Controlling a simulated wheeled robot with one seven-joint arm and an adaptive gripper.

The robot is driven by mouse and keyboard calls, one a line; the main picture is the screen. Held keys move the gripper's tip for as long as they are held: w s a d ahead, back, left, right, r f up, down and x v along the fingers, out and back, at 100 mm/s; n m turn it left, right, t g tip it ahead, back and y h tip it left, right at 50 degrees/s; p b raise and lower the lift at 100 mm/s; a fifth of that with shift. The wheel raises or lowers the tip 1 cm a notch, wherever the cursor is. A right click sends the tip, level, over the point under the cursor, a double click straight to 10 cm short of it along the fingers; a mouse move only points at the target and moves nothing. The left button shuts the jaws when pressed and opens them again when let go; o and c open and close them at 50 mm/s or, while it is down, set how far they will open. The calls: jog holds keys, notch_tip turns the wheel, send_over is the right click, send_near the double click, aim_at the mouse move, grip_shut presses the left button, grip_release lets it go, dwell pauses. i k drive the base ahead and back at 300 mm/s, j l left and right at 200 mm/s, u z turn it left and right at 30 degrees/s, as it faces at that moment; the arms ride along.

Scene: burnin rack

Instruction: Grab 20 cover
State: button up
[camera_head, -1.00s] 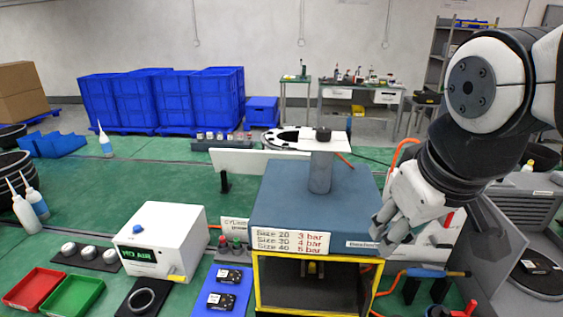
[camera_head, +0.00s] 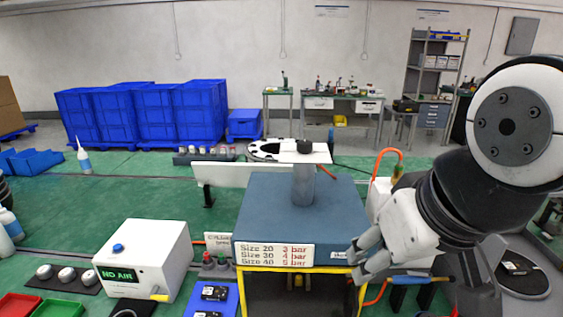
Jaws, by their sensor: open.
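My gripper (camera_head: 358,267) is open and empty beside the front right corner of the blue-topped box with a yellow frame (camera_head: 262,222). A sign on the box (camera_head: 275,255) lists sizes 20, 30 and 40 with 3, 4 and 5 bar. Several rounded grey pieces (camera_head: 66,274), possibly covers, sit on a dark mat at the lower left, far from my gripper. Two black units (camera_head: 213,292) lie on a blue mat left of the box. No size mark is legible on any of these pieces, so I cannot tell which is the 20 cover.
A white box reading NO AIR (camera_head: 146,253) stands between the grey pieces and the blue mat. Red (camera_head: 17,304) and green (camera_head: 54,307) trays are at the lower left edge.

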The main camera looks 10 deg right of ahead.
aim_at(516, 266)
jog(key=k+j+z, duration=0.15)
jog(key=z, duration=0.35)
jog(key=k+z, duration=0.25)
jog(key=z, duration=0.25)
jog(key=k+z, duration=0.2)
jog(key=z, duration=0.25)
jog(key=i+l+u, duration=0.3)
jog(key=i+l, duration=0.2)
jog(key=l, duration=0.15)
jog(key=i+l+u, duration=0.15)
jog(key=l, duration=0.25)
jog(key=i+l+u, duration=0.15)
jog(key=i+l, duration=0.15)
jog(key=l, duration=0.1)
